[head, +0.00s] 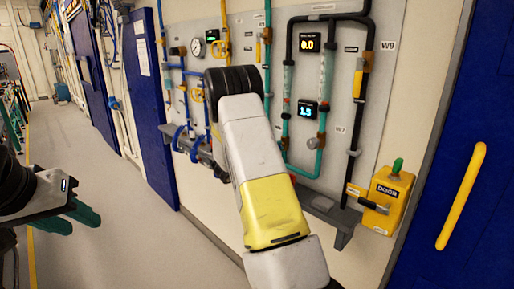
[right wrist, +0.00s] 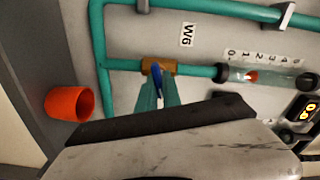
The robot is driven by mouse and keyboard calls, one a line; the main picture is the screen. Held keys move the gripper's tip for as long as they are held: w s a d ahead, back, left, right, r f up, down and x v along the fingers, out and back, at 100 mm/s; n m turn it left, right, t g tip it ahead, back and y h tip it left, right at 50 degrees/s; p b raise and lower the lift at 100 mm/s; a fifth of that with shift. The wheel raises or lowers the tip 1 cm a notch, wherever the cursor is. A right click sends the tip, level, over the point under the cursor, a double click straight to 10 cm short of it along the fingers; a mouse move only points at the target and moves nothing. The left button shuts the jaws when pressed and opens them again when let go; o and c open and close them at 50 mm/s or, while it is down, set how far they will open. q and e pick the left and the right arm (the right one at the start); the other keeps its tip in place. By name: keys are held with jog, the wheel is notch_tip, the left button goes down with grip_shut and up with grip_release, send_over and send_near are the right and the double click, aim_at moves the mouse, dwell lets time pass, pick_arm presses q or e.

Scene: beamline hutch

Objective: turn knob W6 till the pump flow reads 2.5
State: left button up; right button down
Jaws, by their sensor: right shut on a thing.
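In the right wrist view the knob W6 is a small blue handle (right wrist: 158,70) on a brass valve body (right wrist: 149,66) in a teal pipe, by its label W6 (right wrist: 186,35). My right gripper (right wrist: 157,84) is shut on it. In the head view my right arm hides this knob and gripper. One display (head: 307,109) reads 1.5 in cyan; another (head: 310,42) reads 0.0 in amber. Their names are not legible. A red float (right wrist: 253,75) lies between marks 1 and 2 in the tube. My left gripper (head: 84,213) is empty, its fingers apart.
A red cup (right wrist: 69,103) stands on the grey ledge (right wrist: 40,68). Pipes and a second flow tube (head: 326,75) are close by. A yellow DOOR box (head: 387,200) is at lower right, beside a blue door (head: 475,120). The floor at left is clear.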

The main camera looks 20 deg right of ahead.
jog(key=shift+f+m, duration=0.1)
jog(key=shift+m, duration=0.4)
jog(key=c, duration=1.5)
grip_release()
jog(key=v, duration=0.8)
